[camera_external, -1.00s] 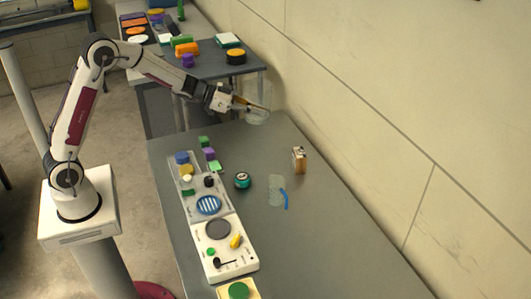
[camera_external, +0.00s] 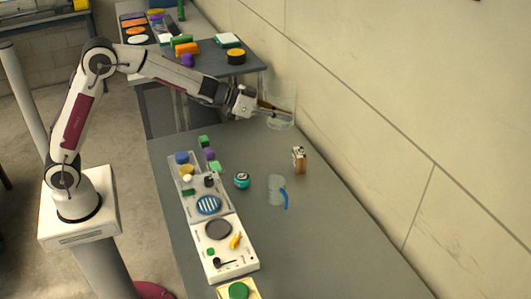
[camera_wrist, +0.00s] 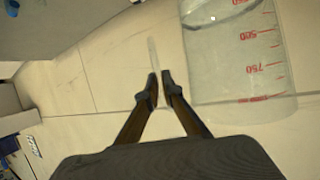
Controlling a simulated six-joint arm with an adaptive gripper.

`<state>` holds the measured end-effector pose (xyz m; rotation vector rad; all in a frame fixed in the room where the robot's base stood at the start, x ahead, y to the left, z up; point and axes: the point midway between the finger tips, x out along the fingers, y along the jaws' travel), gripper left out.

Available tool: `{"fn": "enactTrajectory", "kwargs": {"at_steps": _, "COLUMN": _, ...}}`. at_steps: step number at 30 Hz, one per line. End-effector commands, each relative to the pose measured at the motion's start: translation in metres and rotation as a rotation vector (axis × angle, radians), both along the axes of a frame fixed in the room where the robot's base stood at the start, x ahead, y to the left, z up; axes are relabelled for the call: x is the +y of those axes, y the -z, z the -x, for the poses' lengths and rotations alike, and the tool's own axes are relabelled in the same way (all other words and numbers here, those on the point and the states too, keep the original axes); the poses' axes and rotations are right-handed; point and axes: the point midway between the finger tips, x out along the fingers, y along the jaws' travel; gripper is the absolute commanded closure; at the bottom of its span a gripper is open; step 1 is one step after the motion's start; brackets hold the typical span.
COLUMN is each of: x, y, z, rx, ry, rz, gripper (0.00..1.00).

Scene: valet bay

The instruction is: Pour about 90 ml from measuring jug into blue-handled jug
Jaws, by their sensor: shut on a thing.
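The measuring jug (camera_external: 281,110) is clear, with red marks that show in the wrist view (camera_wrist: 238,70). My gripper (camera_external: 275,110) is shut on its clear handle and holds it up near the wall, beyond the far end of the table. In the wrist view my two fingertips (camera_wrist: 157,90) close around the thin handle strip. The jug looks roughly upright; its liquid level is hard to make out. The blue-handled jug (camera_external: 276,188) is clear and stands upright on the table, nearer the camera than the held jug, its handle towards the right.
A teal-lidded jar (camera_external: 242,180) is left of the blue-handled jug. A tray of small items (camera_external: 216,250) lines the left side. The wall bounds the right.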

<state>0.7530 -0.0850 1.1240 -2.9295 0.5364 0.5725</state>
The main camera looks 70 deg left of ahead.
Motion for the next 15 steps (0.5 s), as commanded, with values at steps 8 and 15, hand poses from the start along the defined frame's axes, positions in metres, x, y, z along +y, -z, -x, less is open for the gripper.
{"fn": "enactTrajectory", "kwargs": {"at_steps": 8, "x": -0.041, "y": -0.010, "z": -0.004, "rx": -0.003, "ry": -0.019, "rz": 0.000, "gripper": 1.00}}
{"fn": "enactTrajectory", "kwargs": {"at_steps": 15, "x": -0.062, "y": -0.013, "z": -0.004, "rx": -0.003, "ry": -0.033, "rz": 0.000, "gripper": 1.00}}
